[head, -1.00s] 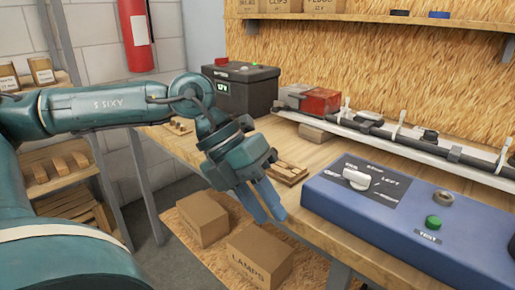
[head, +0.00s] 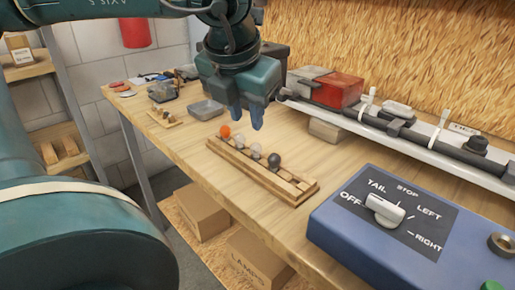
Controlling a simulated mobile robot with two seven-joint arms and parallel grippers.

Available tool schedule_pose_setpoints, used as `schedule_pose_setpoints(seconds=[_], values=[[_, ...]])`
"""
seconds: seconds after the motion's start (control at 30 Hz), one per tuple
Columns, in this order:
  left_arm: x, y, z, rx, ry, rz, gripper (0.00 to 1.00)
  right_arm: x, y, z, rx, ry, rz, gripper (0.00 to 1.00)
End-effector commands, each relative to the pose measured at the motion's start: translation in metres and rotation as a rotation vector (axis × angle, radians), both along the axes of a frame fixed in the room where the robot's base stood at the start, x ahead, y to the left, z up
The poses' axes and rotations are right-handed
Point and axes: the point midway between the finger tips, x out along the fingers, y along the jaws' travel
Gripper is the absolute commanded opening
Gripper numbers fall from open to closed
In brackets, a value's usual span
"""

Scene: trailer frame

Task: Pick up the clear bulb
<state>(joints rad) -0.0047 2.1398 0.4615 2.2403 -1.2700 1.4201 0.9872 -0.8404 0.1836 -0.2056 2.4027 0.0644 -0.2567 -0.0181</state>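A wooden rack (head: 300,193) on the workbench holds a row of small bulbs. From far to near stand an orange bulb (head: 225,131), a pale clear-looking bulb (head: 239,142), another pale greyish bulb (head: 255,151) and a dark grey bulb (head: 274,161). Two look pale, and I cannot tell surely which is the clear one. My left gripper (head: 248,117) points down above the far end of the rack, just above and behind the pale bulbs. Its two blue fingers are apart with nothing between them. My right gripper is not in view.
A blue switch box (head: 340,222) stands right of the rack. A trailer light bar with a red lamp (head: 337,87) runs along the back. A grey tray (head: 206,109) and small parts lie at the far left. Bare bench (head: 185,140) surrounds the rack.

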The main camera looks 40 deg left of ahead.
Motion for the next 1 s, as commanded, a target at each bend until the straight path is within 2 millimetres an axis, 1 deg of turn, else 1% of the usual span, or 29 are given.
schedule_pose_setpoints(seconds=[0.03, 0.1, 0.2, 0.47, 0.6, 0.7, 0.83, 1.0], values=[[0.004, 0.002, -0.013, -0.003, 0.006, -0.001, 0.28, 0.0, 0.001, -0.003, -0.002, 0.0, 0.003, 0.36], [0.008, 0.004, -0.025, -0.002, 0.007, -0.002, 0.28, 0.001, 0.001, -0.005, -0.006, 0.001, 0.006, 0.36], [0.014, 0.007, -0.037, -0.002, 0.005, -0.001, 0.28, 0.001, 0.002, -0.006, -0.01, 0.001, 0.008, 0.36], [0.023, 0.011, -0.053, -0.003, 0.006, -0.001, 0.28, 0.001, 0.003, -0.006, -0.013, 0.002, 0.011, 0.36], [0.035, 0.015, -0.07, -0.002, 0.006, 0.0, 0.28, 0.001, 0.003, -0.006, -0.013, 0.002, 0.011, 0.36], [0.04, 0.017, -0.082, -0.003, 0.005, -0.001, 0.28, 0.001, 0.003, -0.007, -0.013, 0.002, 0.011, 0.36], [0.043, 0.019, -0.089, -0.002, 0.003, -0.001, 0.28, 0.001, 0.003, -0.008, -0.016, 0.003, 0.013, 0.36], [0.043, 0.019, -0.09, -0.002, 0.002, 0.0, 0.28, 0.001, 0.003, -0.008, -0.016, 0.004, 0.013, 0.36]])
